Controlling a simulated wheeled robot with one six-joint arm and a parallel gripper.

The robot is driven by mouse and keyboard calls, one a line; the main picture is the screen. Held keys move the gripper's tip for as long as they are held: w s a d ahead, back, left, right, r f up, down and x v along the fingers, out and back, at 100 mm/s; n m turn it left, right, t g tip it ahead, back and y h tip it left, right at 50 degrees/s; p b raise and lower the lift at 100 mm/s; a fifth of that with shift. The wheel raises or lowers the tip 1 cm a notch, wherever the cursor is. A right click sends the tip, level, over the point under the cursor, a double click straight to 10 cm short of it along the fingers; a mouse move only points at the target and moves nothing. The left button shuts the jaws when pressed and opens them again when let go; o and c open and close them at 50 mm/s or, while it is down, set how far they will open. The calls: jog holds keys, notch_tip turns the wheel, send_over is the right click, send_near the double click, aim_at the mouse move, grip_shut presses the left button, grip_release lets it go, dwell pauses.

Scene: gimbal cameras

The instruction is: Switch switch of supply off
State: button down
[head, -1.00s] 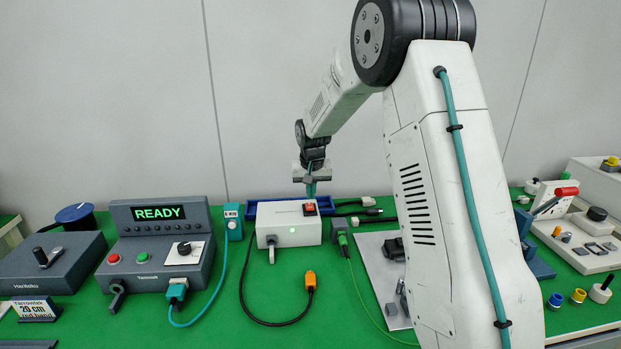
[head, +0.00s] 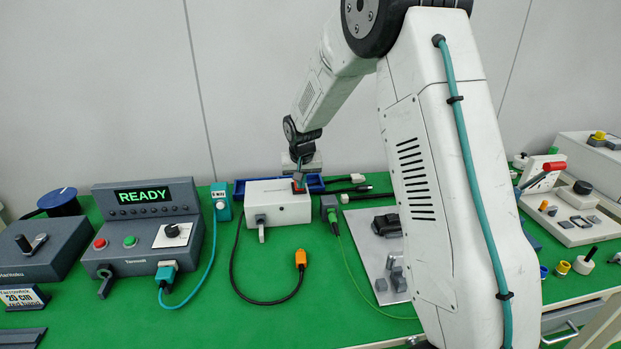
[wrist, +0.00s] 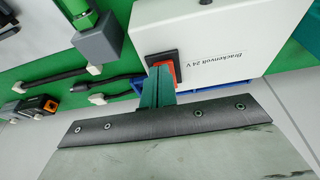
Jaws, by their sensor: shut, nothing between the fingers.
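The supply is a white box (head: 284,208) on the green bench, labelled "Brackenvolt 24 V" in the wrist view (wrist: 215,35). Its red-orange rocker switch in a black frame (wrist: 163,62) is on the top face near one edge; it also shows in the head view (head: 297,188), partly covered by my fingers. My gripper (wrist: 160,78) is shut and empty, its teal fingertips at the switch. In the wrist view the tips overlap part of the rocker; I cannot tell if they touch it. The rocker's exact tilt is hidden. No green light shows on the box top now.
A blue tray (head: 315,183) and black cables lie behind the supply. A grey plate with dark parts (head: 385,280) is right. Green bench in front is mostly clear.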

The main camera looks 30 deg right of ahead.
jog(key=shift+a, duration=0.3)
jog(key=shift+d+r, duration=0.1)
jog(key=shift+d, duration=0.05)
jog(key=shift+r, duration=0.7)
jog(key=shift+r, duration=0.35)
jog(key=s+v, duration=0.1)
jog(key=v, duration=1.2)
jog(key=shift+s+a+f, duration=0.3)
